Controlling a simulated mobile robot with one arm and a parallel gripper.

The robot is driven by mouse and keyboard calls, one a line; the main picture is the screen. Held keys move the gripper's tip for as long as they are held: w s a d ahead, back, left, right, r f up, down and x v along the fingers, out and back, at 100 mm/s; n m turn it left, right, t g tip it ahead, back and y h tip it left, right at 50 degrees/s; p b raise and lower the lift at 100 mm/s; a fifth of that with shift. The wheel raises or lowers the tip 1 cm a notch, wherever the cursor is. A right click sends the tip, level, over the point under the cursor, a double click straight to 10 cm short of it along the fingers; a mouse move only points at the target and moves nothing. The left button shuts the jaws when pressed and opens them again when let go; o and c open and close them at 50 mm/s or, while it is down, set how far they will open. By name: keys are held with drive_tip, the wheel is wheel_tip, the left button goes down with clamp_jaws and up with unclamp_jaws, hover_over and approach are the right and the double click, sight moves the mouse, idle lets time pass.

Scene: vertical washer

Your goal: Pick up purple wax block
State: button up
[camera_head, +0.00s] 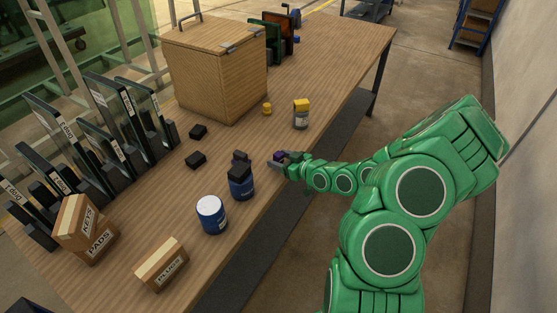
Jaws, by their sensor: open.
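My gripper (280,162) reaches in from the right at the end of my green arm, low over the table edge.
Dark blocks (196,159) lie farther left. A large wooden box (213,75) stands at the back.

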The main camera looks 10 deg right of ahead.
sight(275, 158)
drive_tip(key=shift+x, duration=1.65)
drive_tip(key=shift+d+f, duration=0.1)
drive_tip(key=shift+d, duration=0.05)
drive_tip(key=c, duration=1.1)
